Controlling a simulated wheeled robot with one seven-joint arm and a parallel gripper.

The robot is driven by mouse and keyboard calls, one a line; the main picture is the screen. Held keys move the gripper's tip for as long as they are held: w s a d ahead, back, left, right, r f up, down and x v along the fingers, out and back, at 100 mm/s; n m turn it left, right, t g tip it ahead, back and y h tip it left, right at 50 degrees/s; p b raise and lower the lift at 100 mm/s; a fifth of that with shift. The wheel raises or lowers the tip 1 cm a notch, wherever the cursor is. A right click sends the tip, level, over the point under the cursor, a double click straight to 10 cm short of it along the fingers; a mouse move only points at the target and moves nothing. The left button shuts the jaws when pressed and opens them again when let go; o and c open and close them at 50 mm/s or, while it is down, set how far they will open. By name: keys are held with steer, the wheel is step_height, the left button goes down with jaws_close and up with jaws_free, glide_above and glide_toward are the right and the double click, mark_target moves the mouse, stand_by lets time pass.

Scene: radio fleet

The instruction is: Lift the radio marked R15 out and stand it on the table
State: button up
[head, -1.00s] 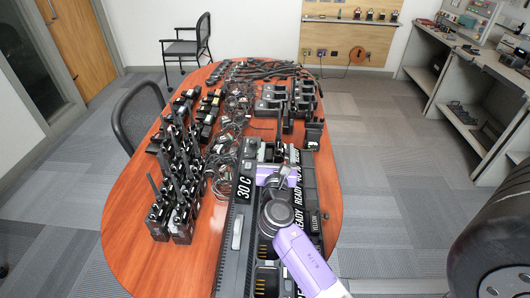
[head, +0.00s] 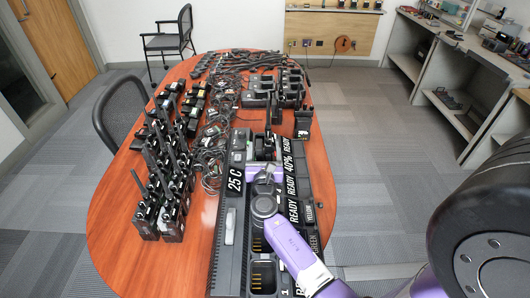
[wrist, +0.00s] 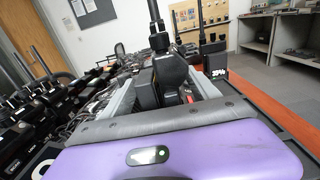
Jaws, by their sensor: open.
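A black radio with a tall antenna (head: 268,143) stands upright in a bay at the far end of the black charger (head: 231,215). In the wrist view this radio (wrist: 169,72) rises between the two light grey fingers of my gripper (wrist: 163,100). Its mark is not legible, so I cannot tell whether it is R15. My gripper (head: 266,172) is open, low over the charger and just on the near side of the radio. Contact between fingers and radio cannot be made out. The table (head: 190,240) is brown wood.
Several black radios (head: 165,190) stand crowded on the left of the table. Another radio (head: 303,122) stands at the charger's far right. Bare tabletop shows at the front left and along the right edge. A chair (head: 112,108) is at the left.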

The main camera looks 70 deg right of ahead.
steer(key=x, duration=0.4)
steer(key=shift+c, duration=0.2)
steer(key=shift+r, duration=0.1)
jaws_close()
